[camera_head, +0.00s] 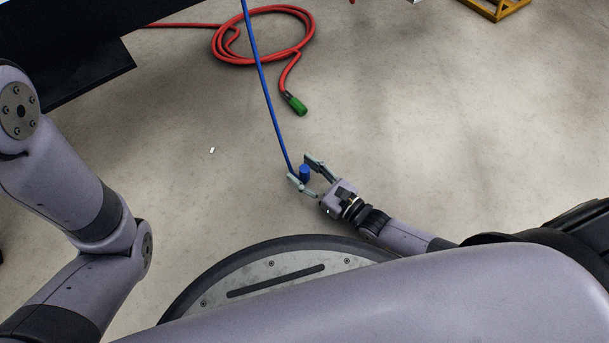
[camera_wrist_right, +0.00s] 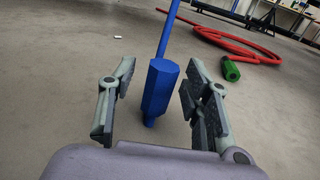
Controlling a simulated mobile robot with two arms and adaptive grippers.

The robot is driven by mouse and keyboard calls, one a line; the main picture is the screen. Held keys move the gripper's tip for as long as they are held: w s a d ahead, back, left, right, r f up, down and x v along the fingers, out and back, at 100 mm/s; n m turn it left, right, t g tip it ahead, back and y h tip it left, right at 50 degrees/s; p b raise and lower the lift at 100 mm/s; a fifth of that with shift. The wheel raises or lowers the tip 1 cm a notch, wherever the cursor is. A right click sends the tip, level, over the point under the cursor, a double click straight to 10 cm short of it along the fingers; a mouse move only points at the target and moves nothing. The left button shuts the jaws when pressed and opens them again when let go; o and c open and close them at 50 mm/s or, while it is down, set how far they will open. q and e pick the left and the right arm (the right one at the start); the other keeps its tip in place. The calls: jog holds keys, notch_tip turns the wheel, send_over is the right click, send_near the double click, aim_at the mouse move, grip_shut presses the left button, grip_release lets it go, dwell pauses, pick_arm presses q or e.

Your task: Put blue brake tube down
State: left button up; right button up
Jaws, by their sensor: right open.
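The blue brake tube (camera_head: 264,88) runs down from the top of the head view to a thick blue end piece (camera_head: 305,172). In the right wrist view the six-sided blue end (camera_wrist_right: 160,88) stands roughly upright between my fingers, with the thin tube (camera_wrist_right: 169,30) rising behind it. My right gripper (camera_head: 306,176) is open around this end. Gaps show on both sides of it in the wrist view (camera_wrist_right: 160,100). I cannot tell whether the end touches the floor. My left arm comes in at the left, but its gripper is out of the picture.
A red hose (camera_head: 263,58) lies coiled on the floor, with a green end (camera_head: 296,104) near my right gripper. A dark structure (camera_head: 90,70) fills the upper left. A yellow frame (camera_head: 495,8) stands at the top right. The floor (camera_head: 440,120) on the right is clear.

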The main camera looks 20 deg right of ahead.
jog(key=shift+c, duration=0.4)
grip_shut()
